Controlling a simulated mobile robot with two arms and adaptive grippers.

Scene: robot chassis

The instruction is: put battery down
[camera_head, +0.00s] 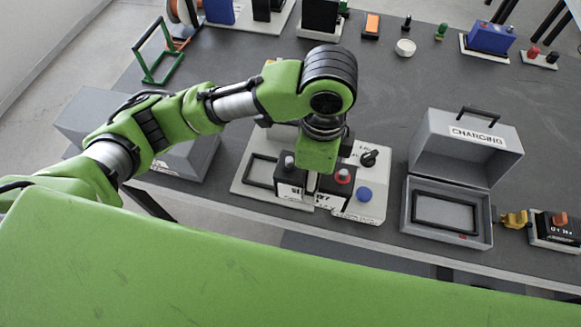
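A battery (290,190) with a black body, a white label and a grey and a red terminal cap is at the front middle of the table. It is at a white board (245,187) with a dark square frame, a black knob and a blue button. My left gripper (313,184) points down over the battery between the two caps. Its fingers are mostly hidden by the wrist, so their grip does not show. I cannot tell whether the battery rests on the board or hangs just above it. My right gripper is out of view.
A grey case marked CHARGING (407,215) stands open to the right, with an empty dark frame inside. A closed grey case (185,155) is under my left arm. A green stand (160,62) and several small parts line the back. The table's middle right is clear.

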